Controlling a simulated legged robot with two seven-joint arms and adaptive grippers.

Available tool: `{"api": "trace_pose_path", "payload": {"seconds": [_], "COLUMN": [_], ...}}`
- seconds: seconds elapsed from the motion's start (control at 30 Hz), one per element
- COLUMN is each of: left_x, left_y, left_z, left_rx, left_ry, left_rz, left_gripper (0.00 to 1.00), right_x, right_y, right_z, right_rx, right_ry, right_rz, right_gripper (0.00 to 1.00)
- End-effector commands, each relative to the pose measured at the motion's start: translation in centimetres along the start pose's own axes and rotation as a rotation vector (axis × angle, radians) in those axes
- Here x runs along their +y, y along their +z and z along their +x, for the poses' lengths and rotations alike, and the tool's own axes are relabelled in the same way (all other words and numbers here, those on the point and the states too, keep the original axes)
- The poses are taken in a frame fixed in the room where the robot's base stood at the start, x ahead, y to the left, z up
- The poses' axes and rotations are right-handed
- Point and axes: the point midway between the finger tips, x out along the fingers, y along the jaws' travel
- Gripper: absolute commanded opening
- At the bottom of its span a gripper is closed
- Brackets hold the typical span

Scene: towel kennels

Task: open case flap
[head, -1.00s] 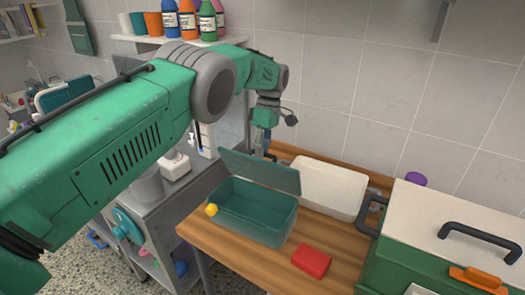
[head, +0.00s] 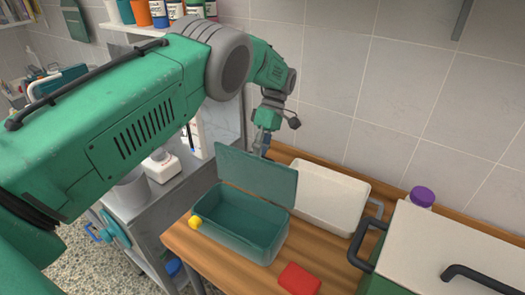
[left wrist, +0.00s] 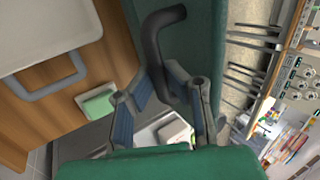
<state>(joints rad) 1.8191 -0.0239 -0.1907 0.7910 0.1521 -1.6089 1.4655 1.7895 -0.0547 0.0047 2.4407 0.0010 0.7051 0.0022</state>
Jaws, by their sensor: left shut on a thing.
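The teal case (head: 240,238) stands on the wooden table, with its inside showing empty. Its flap (head: 255,175) is raised about upright along the back edge. In the left wrist view, my left gripper (left wrist: 165,112) is shut on a dark curved handle (left wrist: 158,35) on the flap's outer face (left wrist: 197,40). My right gripper is in neither view.
A white case (head: 330,195) lies right behind the teal case. A red block (head: 299,279) lies in front. A green box with a pale lid (head: 455,245) and a purple-capped jar (head: 421,197) stand at right. A grey shelf unit (head: 185,190) stands at left.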

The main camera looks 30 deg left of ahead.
Motion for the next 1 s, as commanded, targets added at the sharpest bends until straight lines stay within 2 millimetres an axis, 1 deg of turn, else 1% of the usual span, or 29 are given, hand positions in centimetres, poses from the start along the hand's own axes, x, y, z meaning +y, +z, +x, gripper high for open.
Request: {"api": "trace_pose_path", "payload": {"seconds": [0.03, 0.2, 0.23, 0.3, 0.57, 0.67, 0.77, 1.0], "left_x": [0.1, 0.1, 0.1, 0.2, 0.0, -0.3, -1.1, -3.5], "left_y": [0.1, 0.1, 0.1, 0.1, 0.1, 0.1, 0.0, 0.0], "left_z": [0.8, 0.8, 0.8, 0.8, 0.3, -0.4, -1.7, -5.6], "left_rx": [-0.003, -0.003, -0.003, -0.003, -0.001, -0.001, -0.001, -0.002], "left_ry": [-0.014, -0.015, -0.015, -0.013, -0.007, -0.004, -0.004, -0.007], "left_rz": [0.002, 0.002, 0.002, 0.002, 0.001, 0.001, 0.0, 0.001], "left_gripper": [0.0, 0.0, 0.12, 0.32, 0.32, 0.32, 0.32, 0.32], "right_x": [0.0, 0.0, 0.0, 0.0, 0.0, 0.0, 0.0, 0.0], "right_y": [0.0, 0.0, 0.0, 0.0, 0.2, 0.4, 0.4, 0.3], "right_z": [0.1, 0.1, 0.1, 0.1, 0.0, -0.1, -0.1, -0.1], "right_rx": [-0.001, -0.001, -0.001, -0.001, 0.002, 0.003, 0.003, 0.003], "right_ry": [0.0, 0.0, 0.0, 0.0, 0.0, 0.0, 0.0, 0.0], "right_rz": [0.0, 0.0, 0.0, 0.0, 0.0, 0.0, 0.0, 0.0], "right_gripper": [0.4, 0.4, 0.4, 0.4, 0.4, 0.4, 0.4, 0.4]}}
